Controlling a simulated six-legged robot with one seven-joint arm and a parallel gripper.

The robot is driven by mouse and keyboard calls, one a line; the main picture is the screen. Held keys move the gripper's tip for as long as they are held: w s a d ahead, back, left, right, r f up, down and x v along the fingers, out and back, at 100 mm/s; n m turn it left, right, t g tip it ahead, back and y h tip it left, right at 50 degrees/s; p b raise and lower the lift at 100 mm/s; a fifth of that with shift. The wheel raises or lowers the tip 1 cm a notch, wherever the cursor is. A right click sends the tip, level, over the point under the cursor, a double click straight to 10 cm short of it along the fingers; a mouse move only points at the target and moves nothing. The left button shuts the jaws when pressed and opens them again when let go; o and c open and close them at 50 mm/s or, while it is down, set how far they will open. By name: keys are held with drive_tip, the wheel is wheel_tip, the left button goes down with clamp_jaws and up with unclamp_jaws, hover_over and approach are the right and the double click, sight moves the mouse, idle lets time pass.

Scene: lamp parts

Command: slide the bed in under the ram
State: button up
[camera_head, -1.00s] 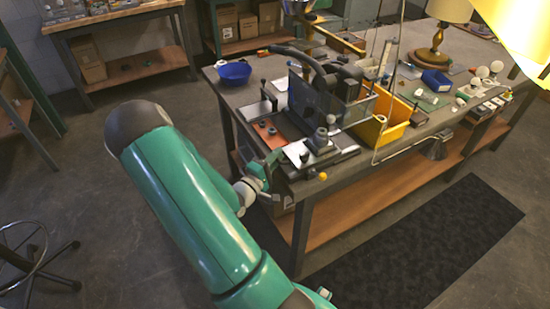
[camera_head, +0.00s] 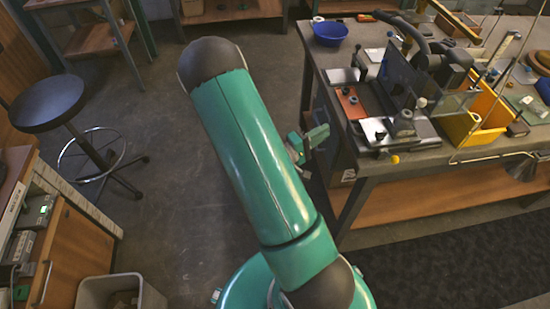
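The press-like machine (camera_head: 411,85) stands at the left end of the workbench (camera_head: 323,90), with a dark upright panel and a black curved arm above. I cannot clearly make out which part is the ram. A low, flat, bed-like plate (camera_head: 375,130) with light metal faces lies at its front, beside an orange-brown board (camera_head: 350,103). A yellow knob (camera_head: 395,159) sticks out at the front edge. My gripper (camera_head: 318,136), green and small in view, is left of the bench's end, apart from the machine. My arm partly hides it, and its finger gap does not show clearly.
A blue bowl (camera_head: 330,33) sits at the bench's back left corner. A yellow bin (camera_head: 488,115) stands right of the machine. A round stool (camera_head: 48,103), a grey waste bin (camera_head: 120,292) and a wooden cabinet (camera_head: 60,250) are at left.

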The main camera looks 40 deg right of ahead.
drive_tip(key=v, duration=1.2)
drive_tip(key=s+a+r+m+g+y, duration=0.1)
drive_tip(key=s+a+r+m+y, duration=0.2)
drive_tip(key=s+a+r+y, duration=0.2)
drive_tip(key=shift+a+r+g+y, duration=0.4)
drive_tip(key=shift+a+r+y, duration=1.5)
drive_tip(key=shift+r+y, duration=1.1)
drive_tip(key=shift+f+y, duration=0.4)
